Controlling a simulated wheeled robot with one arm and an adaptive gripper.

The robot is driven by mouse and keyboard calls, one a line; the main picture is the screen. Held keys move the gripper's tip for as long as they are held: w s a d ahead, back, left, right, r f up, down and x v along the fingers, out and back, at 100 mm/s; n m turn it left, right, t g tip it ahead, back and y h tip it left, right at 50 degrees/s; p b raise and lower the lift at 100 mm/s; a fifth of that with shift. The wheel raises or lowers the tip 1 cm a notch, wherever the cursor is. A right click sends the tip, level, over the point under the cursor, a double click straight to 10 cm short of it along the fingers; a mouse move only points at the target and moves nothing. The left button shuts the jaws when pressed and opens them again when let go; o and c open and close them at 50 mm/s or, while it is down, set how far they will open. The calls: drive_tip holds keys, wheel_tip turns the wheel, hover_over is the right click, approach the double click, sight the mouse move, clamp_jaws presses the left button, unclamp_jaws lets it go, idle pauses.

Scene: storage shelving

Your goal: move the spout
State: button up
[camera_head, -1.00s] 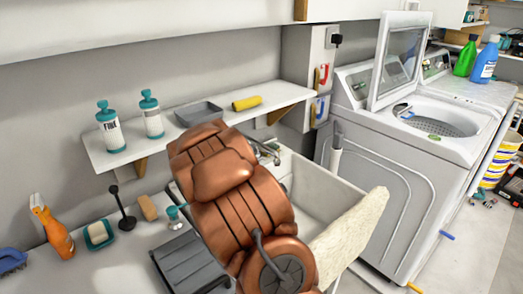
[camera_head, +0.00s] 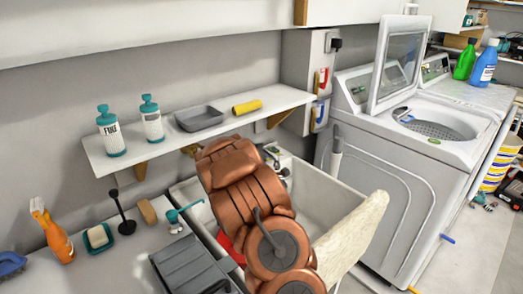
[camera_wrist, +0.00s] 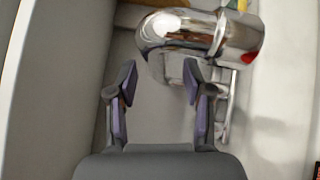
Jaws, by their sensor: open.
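The chrome spout (camera_wrist: 185,32) shows large at the top of the wrist view, shiny and rounded. My gripper (camera_wrist: 160,75) is open, its two purple-padded fingers apart and empty. The spout lies just beyond the fingertips, slightly right of centre; I cannot tell whether the right finger touches it. In the head view, part of the chrome tap (camera_head: 276,160) shows at the back wall of the white sink (camera_head: 322,185). My copper arm hides my gripper there and part of the sink.
A wall shelf (camera_head: 175,155) above the sink holds two soap bottles, a grey tray (camera_head: 199,118) and a yellow roll. A washing machine (camera_head: 395,160) with its lid raised stands to the right.

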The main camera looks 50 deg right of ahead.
drive_tip(key=shift+x, duration=1.2)
clamp_jaws()
